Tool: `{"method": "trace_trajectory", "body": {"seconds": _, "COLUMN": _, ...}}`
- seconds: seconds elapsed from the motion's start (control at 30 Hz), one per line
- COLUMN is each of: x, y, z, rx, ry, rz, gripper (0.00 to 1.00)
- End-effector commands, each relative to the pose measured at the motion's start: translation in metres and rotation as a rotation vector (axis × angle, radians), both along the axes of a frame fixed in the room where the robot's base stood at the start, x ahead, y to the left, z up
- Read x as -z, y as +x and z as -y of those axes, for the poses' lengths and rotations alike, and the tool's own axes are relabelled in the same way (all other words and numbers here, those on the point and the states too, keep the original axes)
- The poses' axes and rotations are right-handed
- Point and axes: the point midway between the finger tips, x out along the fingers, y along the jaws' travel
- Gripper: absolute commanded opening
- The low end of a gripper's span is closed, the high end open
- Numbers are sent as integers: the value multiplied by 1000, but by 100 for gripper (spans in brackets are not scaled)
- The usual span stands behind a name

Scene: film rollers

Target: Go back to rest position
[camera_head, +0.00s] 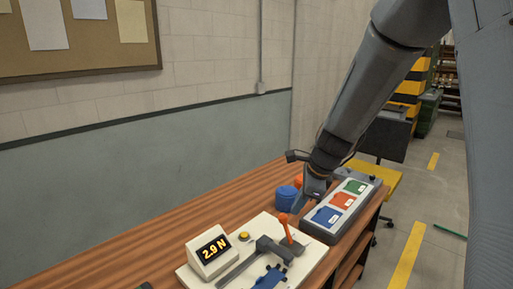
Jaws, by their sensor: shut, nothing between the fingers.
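My arm reaches down from the upper right over the wooden bench (165,232). My gripper (299,207) is at its lower end, small in this view, shut and empty. It is between a blue round container (284,200) on its left and a grey tray (327,236) on its right. I cannot tell whether it touches either one. The tray has green, red and blue sections.
A white test fixture with an orange lever (284,224) and a display (211,251) reading 2.9 N stands at the bench front. A wall with a cork board (75,66) is behind.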

Motion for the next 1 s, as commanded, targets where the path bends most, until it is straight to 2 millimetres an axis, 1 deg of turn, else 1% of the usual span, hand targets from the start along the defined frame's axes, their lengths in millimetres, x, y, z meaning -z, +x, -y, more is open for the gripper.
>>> {"method": "trace_trajectory", "body": {"seconds": 0.03, "x": 5, "y": -19, "z": 5, "rx": -135, "ry": -61, "rz": 15, "gripper": 0}}
{"method": "trace_trajectory", "body": {"seconds": 0.17, "x": 17, "y": -68, "z": 18, "rx": -531, "ry": -220, "rz": 47, "gripper": 0}}
{"method": "trace_trajectory", "body": {"seconds": 0.2, "x": 21, "y": -83, "z": 23, "rx": -655, "ry": -264, "rz": 55, "gripper": 0}}
{"method": "trace_trajectory", "body": {"seconds": 0.27, "x": 26, "y": -105, "z": 29, "rx": -842, "ry": -327, "rz": 65, "gripper": 0}}
{"method": "trace_trajectory", "body": {"seconds": 0.3, "x": 30, "y": -119, "z": 33, "rx": -964, "ry": -366, "rz": 71, "gripper": 0}}
{"method": "trace_trajectory", "body": {"seconds": 0.4, "x": 38, "y": -151, "z": 43, "rx": -1245, "ry": -444, "rz": 81, "gripper": 0}}
{"method": "trace_trajectory", "body": {"seconds": 0.5, "x": 44, "y": -175, "z": 50, "rx": -1466, "ry": -495, "rz": 87, "gripper": 0}}
{"method": "trace_trajectory", "body": {"seconds": 0.6, "x": 48, "y": -191, "z": 55, "rx": -1614, "ry": -524, "rz": 90, "gripper": 0}}
{"method": "trace_trajectory", "body": {"seconds": 0.7, "x": 49, "y": -198, "z": 57, "rx": -1688, "ry": -537, "rz": 91, "gripper": 0}}
{"method": "trace_trajectory", "body": {"seconds": 1.0, "x": 49, "y": -199, "z": 58, "rx": -1704, "ry": -540, "rz": 92, "gripper": 0}}
